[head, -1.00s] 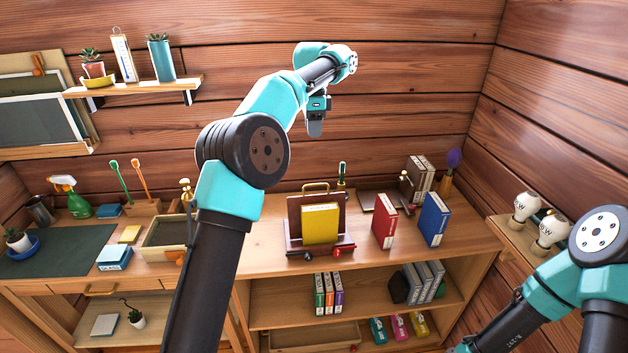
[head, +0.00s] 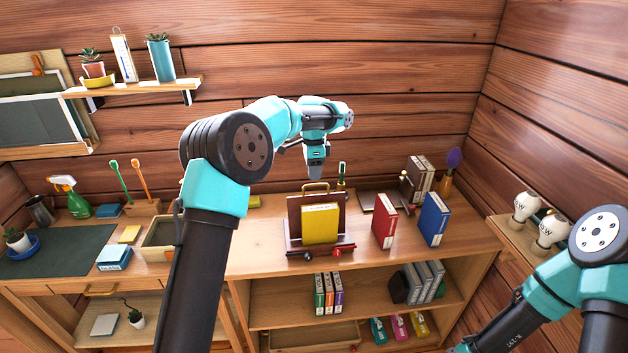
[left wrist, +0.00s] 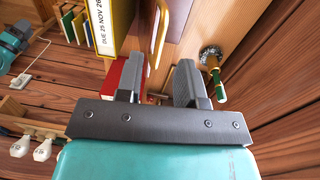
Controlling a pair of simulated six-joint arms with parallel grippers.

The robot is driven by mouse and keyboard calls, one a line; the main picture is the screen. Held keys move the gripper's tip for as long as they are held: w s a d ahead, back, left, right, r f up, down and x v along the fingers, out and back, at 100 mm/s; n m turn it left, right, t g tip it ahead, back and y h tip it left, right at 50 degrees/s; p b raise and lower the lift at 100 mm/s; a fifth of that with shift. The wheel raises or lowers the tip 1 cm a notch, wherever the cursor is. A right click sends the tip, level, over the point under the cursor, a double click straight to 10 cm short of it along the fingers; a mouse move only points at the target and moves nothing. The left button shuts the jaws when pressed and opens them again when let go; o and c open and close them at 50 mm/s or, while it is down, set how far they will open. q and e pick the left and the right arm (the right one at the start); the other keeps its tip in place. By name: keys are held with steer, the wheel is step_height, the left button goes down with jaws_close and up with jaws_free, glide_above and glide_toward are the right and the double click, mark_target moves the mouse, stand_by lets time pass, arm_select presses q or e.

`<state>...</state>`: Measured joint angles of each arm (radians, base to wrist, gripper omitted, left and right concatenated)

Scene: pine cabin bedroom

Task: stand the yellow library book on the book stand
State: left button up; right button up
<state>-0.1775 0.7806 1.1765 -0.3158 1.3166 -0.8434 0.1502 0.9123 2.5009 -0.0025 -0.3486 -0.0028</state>
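The yellow library book (head: 320,224) stands upright on the brown book stand (head: 294,220), against its back board and behind its front ledge. Its edge with a printed due date label shows in the left wrist view (left wrist: 108,25). My left gripper (head: 316,174) is above and behind the stand, apart from the book. In the left wrist view its two fingers (left wrist: 160,80) are spread with nothing held between them. The stand's brass handle (head: 316,186) rises just below the gripper. My right arm is at the lower right; its gripper is out of view.
A red book (head: 385,221) and a blue book (head: 433,219) stand right of the stand. A green-handled item (head: 342,172) is close to the left gripper, by the wall. A wooden tray (head: 160,238) lies left. Lower shelves hold several books.

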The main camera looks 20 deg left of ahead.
arm_select(q)
steer(key=shift+s+d+f, duration=0.1)
steer(key=shift+f, duration=1.7)
steer(key=shift+c, duration=0.5)
jaws_close()
